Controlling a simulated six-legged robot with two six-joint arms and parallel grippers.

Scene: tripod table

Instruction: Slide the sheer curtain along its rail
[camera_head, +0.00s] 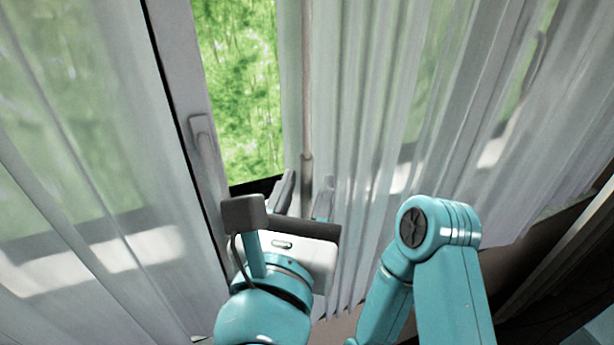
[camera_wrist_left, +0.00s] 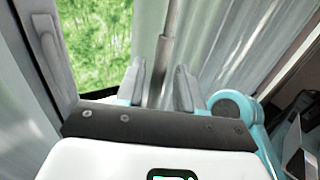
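A sheer white curtain (camera_head: 370,110) hangs in folds to the right of a bare strip of window, and it also shows in the left wrist view (camera_wrist_left: 235,35). A thin grey rod (camera_head: 307,80) hangs at its left edge, with a thicker handle at the lower end (camera_wrist_left: 161,62). My left gripper (camera_head: 305,192) is open, with one finger on each side of the rod's handle. In the left wrist view gaps show between the fingers and the handle. The rail is out of view. My right gripper is not in view.
Another sheer curtain (camera_head: 70,150) hangs on the left. Between them are a window frame with a handle (camera_head: 204,140) and glass with greenery behind (camera_head: 240,90). A teal arm link of mine (camera_head: 440,230) stands in front of the right curtain. A dark area lies at lower right.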

